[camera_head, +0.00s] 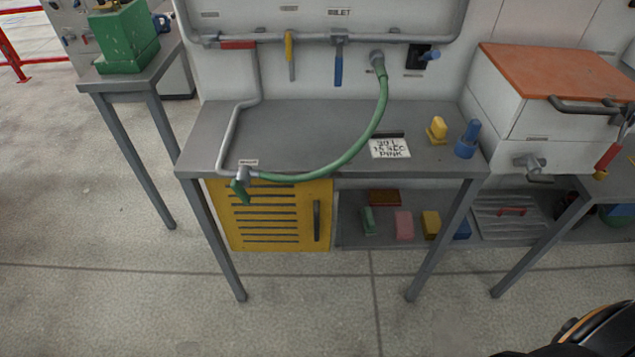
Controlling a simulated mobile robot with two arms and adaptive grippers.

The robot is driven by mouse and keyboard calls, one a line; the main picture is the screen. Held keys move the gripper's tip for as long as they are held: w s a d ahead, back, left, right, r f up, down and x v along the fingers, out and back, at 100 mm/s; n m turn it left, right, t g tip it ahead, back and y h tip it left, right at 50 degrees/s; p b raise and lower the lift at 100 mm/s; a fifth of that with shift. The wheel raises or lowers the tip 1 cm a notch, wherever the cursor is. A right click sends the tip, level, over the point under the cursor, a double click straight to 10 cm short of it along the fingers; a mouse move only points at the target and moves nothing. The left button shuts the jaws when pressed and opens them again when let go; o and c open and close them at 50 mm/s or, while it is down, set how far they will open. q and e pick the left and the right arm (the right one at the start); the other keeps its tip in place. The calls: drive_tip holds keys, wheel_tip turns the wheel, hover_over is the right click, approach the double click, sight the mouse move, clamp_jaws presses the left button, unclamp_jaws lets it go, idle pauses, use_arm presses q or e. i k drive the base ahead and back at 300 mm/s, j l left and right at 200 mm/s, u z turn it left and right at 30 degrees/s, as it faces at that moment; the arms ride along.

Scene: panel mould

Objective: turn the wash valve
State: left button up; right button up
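A grey pipe (270,38) runs along the white back panel with lever valves on it. A red lever (238,44) lies level at the left. A yellow lever (290,58) and a blue lever (338,68) hang straight down. A green hose (372,122) curves from a panel fitting (377,58) down to the bench's front left, where a green-handled valve or nozzle (240,188) hangs over the edge. The small labels are mostly unreadable, so I cannot tell which valve is the wash valve. Neither gripper is in view.
The grey bench (300,125) holds a handwritten card (390,148), a yellow object (437,130) and a blue one (467,140). Below are a yellow slatted door (270,215) and a shelf with coloured blocks (403,224). An orange-topped cabinet (560,72) stands right. The floor in front is clear.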

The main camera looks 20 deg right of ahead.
sight(239, 189)
drive_tip(key=i+j+z, duration=0.1)
drive_tip(key=j+z, duration=0.15)
drive_tip(key=z, duration=0.2)
drive_tip(key=j+z, duration=0.25)
drive_tip(key=z, duration=0.25)
drive_tip(key=i+j+z, duration=0.1)
drive_tip(key=j+z, duration=0.2)
drive_tip(key=z, duration=0.15)
drive_tip(key=j+z, duration=0.25)
drive_tip(key=z, duration=0.2)
drive_tip(key=k+j+z, duration=0.1)
drive_tip(key=z, duration=0.35)
drive_tip(key=j, duration=0.1)
